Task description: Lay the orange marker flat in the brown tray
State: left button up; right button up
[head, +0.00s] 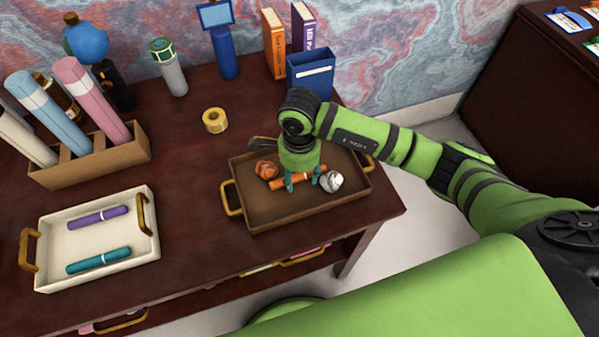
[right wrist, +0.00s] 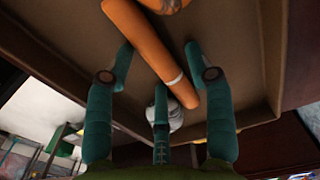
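The orange marker (head: 289,180) lies in the brown tray (head: 262,217), between an orange-brown crumpled ball (head: 266,169) and a whitish crumpled ball (head: 330,181). My right gripper (head: 303,182) reaches down into the tray over the marker. In the right wrist view the marker (right wrist: 155,45) runs diagonally between the spread teal fingers (right wrist: 159,52), with small gaps on both sides. The gripper looks open around it. In the head view, the gripper and wrist hide part of the marker and the tray's back wall. My left gripper is not in view.
A cream tray (head: 99,222) at left holds a purple marker (head: 98,217) and a teal marker (head: 98,260). A tape roll (head: 215,120), a wooden holder with rolls (head: 95,164) and a blue bin (head: 311,75) stand behind. The desk between the trays is clear.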

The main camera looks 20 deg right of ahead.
aim_at(299, 177)
jog(key=shift+r, duration=0.25)
jog(key=shift+w+r, duration=0.1)
jog(key=shift+r, duration=0.25)
notch_tip(299, 177, up, 11)
jog(key=b, duration=0.2)
